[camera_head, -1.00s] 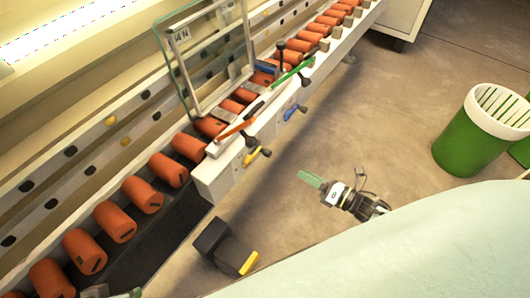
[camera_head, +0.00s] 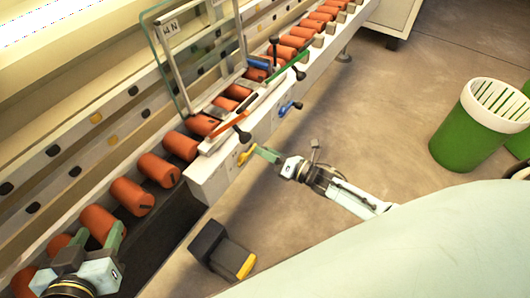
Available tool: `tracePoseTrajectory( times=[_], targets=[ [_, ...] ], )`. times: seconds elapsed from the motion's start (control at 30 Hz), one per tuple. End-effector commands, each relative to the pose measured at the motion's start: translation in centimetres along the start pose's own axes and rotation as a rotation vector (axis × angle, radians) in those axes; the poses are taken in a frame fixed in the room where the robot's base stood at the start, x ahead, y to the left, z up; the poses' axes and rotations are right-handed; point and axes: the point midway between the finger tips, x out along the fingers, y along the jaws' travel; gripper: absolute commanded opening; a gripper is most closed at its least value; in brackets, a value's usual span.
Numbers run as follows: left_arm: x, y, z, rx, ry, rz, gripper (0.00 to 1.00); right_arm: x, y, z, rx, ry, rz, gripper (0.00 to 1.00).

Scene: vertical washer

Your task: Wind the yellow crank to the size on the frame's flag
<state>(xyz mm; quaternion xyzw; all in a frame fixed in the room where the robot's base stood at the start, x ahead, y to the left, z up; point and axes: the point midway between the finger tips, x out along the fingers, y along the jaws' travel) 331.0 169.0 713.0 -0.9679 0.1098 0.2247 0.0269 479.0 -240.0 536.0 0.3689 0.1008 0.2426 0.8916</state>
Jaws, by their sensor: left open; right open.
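The yellow crank (camera_head: 246,154) is on the front face of the white machine housing (camera_head: 212,180), below an orange pointer (camera_head: 230,124). My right gripper (camera_head: 266,154) is open, its green fingertips just right of the crank; I cannot tell whether they touch it. A framed glass pane (camera_head: 197,60) stands upright on the machine, with a small flag (camera_head: 169,27) at its top left; its marking is too small to read surely. My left gripper (camera_head: 110,240) is open at the lower left, over the orange rollers (camera_head: 98,222), far from the crank.
A blue crank (camera_head: 290,107) sits further right on the housing, near a green pointer (camera_head: 288,67) and black knobs. A black and yellow block (camera_head: 222,250) is on the floor below. Green bins (camera_head: 468,130) stand at the right. The floor between is clear.

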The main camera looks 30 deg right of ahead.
Motion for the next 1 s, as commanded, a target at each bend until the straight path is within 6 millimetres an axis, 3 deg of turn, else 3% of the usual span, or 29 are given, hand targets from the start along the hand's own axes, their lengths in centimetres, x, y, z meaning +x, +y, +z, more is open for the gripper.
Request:
tracePoseTrajectory(
  times=[0.43, 0.8, 1.0],
  targets=[
    [0.10, 0.22, -1.02, 0.000, 0.058, 0.005, 0.48, 0.86, 0.06, 0.00, 0.001, 0.000, 0.001, 0.45],
    [0.11, 0.21, -0.96, 0.000, 0.056, 0.005, 0.48, 0.83, 0.05, -0.01, 0.001, 0.000, 0.001, 0.00],
    [0.15, 0.21, -1.01, 0.000, 0.063, 0.005, 0.48, 0.83, -0.03, -0.09, 0.016, 0.000, 0.001, 0.00]
  ],
)
